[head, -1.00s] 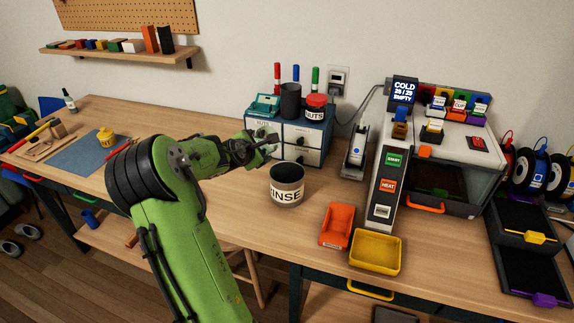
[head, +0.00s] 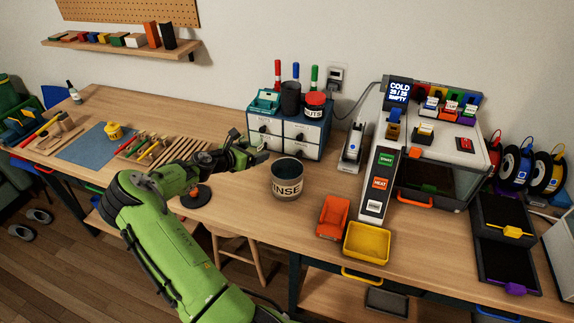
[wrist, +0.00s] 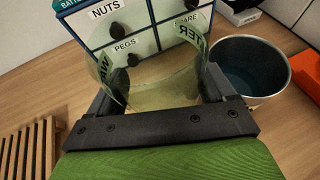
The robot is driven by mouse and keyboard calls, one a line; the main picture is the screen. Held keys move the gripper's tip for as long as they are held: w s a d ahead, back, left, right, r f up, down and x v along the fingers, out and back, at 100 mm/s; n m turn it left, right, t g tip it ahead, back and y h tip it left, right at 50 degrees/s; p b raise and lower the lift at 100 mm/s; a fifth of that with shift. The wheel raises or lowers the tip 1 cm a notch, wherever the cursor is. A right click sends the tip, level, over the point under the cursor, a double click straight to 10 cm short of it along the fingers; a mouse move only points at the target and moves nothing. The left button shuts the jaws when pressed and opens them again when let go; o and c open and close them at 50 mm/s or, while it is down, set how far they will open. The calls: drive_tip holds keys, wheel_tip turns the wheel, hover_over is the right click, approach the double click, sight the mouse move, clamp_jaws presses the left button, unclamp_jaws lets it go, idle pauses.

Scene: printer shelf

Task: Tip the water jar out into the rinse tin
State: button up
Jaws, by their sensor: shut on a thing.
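The rinse tin (head: 287,188), a round grey tin with a pale RINSE label, stands upright on the bench; in the wrist view its open top (wrist: 250,70) is right of the jar. My gripper (head: 255,152) is just left of and above the tin. In the wrist view my gripper (wrist: 160,90) is shut around a clear, faintly yellow jar (wrist: 160,85) with dark WATER lettering, beside the tin and not over its mouth. The jar is hard to make out in the head view, and I cannot tell its tilt or water level.
A drawer cabinet (head: 292,133) with cups and a red-lidded jar stands behind the tin. An orange bin (head: 333,217) and yellow tray (head: 367,243) lie to the right, near the printer (head: 435,150). A wooden rack (head: 160,152) and a black round base (head: 196,196) are left.

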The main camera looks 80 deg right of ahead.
sight(259, 138)
drive_tip(key=shift+r, duration=0.1)
wheel_tip(259, 138, up, 5)
drive_tip(key=p, duration=0.5)
drive_tip(key=shift+r, duration=0.1)
drive_tip(key=shift+s+f+b, duration=0.15)
drive_tip(key=shift+f+b, duration=0.1)
drive_tip(key=shift+b, duration=0.1)
